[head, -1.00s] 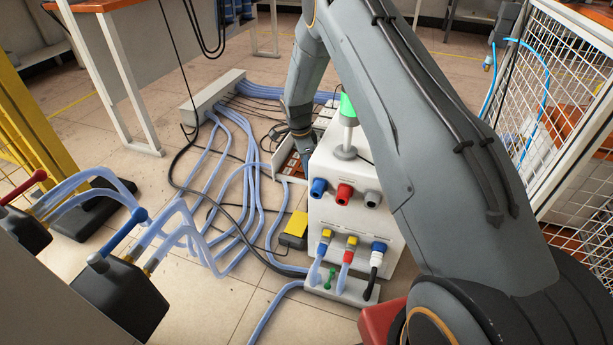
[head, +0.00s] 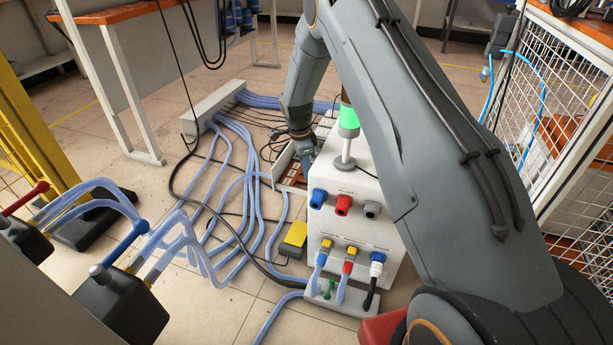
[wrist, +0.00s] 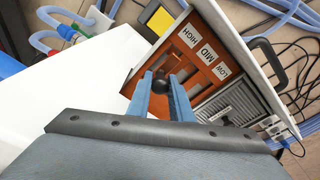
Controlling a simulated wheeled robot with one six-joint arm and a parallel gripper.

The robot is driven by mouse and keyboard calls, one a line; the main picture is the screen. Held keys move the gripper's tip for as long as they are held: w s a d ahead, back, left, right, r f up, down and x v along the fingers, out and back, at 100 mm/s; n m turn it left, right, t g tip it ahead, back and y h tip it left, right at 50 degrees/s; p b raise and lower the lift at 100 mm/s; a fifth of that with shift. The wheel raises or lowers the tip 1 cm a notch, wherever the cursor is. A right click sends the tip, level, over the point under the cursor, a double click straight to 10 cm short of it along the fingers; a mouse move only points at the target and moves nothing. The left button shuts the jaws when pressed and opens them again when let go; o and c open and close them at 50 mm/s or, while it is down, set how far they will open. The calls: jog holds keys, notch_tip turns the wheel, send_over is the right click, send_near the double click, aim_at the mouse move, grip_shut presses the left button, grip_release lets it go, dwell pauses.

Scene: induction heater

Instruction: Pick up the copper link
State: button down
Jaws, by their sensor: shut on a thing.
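In the wrist view my gripper (wrist: 165,90) has its two blue fingers closed around a round black knob (wrist: 160,86), which seems to be the handle of the copper link. The copper part itself is not clear; the fingers and knob hide what lies below. The knob is over the orange-brown panel (wrist: 180,62) marked HIGH, MID and LOW, near its lower edge. Whether it is touching the panel I cannot tell. In the head view my gripper (head: 305,150) is small and partly in shadow, above the open panel tray (head: 288,180) behind the white cabinet.
The white cabinet (head: 330,232) with its green lamp (head: 348,118) stands right beside the tray. Blue hoses (head: 235,190) and black cables cover the floor to the left. A yellow box (head: 294,234) lies in front. A mesh fence (head: 575,120) is on the right.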

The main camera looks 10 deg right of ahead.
notch_tip(320, 180, up, 30)
jog(key=p, duration=0.8)
jog(key=shift+f, duration=0.2)
